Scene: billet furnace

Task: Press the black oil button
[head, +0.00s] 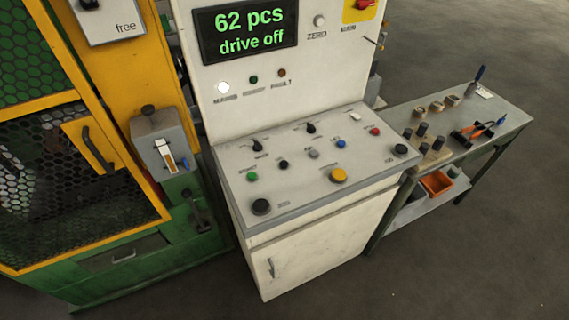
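The control desk (319,218) stands in the middle of the head view with a sloping panel of buttons and switches. Its black controls are a large round button (261,206) at the front left corner, another round one (400,151) at the right edge, and a small one (283,165) between green and grey buttons. Two black lever switches (257,145) (310,128) sit toward the back. The labels are too small and blurred to tell which black control is oil. My gripper is not in view.
A display (246,32) above the desk reads "62 pcs drive off". Green (252,177), yellow (338,175), blue (339,140) and red (374,132) buttons surround the black ones. A caged machine (75,255) stands left, a bench (507,125) right. Open floor lies in front.

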